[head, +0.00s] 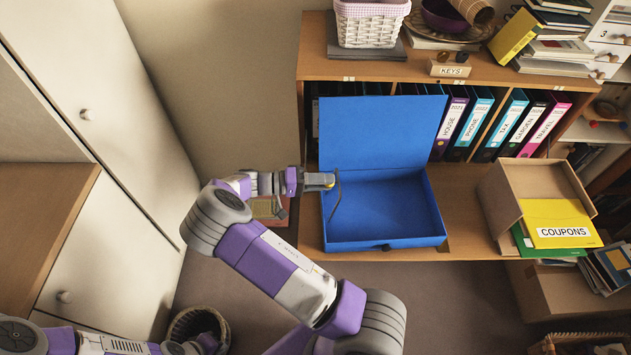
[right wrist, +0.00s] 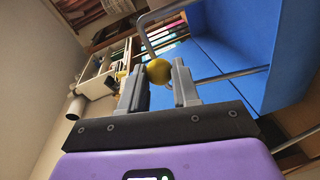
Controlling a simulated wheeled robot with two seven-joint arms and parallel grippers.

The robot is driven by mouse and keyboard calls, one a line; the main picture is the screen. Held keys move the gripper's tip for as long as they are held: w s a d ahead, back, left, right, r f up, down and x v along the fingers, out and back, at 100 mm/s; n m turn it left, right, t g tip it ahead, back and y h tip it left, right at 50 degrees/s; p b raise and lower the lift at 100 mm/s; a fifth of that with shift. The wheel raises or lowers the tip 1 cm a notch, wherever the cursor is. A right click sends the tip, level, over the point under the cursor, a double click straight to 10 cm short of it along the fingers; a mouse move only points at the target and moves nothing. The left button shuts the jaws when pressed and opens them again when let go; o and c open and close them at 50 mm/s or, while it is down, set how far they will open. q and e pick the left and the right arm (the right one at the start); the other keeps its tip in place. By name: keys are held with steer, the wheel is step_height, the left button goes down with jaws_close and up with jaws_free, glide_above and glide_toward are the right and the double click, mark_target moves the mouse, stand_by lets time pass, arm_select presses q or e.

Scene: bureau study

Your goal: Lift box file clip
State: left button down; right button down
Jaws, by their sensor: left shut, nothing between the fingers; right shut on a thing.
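The blue box file (head: 385,240) lies open on the wooden shelf, its lid (head: 380,130) standing up behind. Its clip (head: 338,205), a bent grey metal wire, stands raised at the left side of the box. My right gripper (head: 325,181) is at the top of the clip, over the box's left edge. In the right wrist view, its fingers are shut on the clip's yellow ball knob (right wrist: 158,71), and the wire (right wrist: 148,35) runs off beside the blue box. My left gripper (head: 212,343) is low at the bottom left, away from the box, shut and empty.
Several ring binders (head: 500,125) stand behind the box. To its right are an open cardboard box (head: 510,190) and a yellow coupons folder (head: 558,222). A waste basket (head: 190,318) stands on the floor near my left gripper. White cabinets (head: 110,220) line the left.

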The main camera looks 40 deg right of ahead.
stand_by(0.3)
steer(key=c, duration=0.8)
jaws_free()
steer(key=v, duration=0.7)
steer(key=shift+w+a, duration=0.2)
steer(key=shift+a, duration=0.1)
